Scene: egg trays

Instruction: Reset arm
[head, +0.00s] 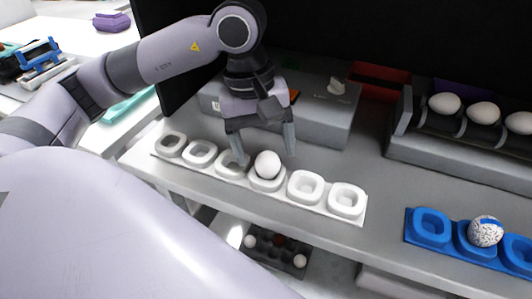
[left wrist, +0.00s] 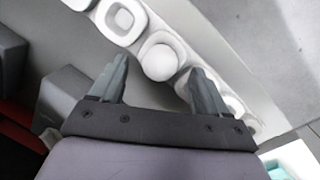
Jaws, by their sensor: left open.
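My left gripper (head: 263,150) is open above the white egg tray (head: 325,211) in the head view. Its two fingers are apart, and a white egg (head: 267,164) sits in a cup of the tray just below and between them. The other cups of the white tray that I can see are empty. In the left wrist view, the open left gripper (left wrist: 158,82) has the white egg (left wrist: 159,62) between and just beyond its fingertips. The fingers do not appear to touch the egg. My right gripper is not in view.
A blue tray (head: 412,229) with a speckled egg (head: 485,231) stands at the right. A rack (head: 450,147) with several white eggs is behind it. A grey box (head: 325,118) stands behind the gripper. A dark tray (head: 272,254) with eggs sits below the shelf edge.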

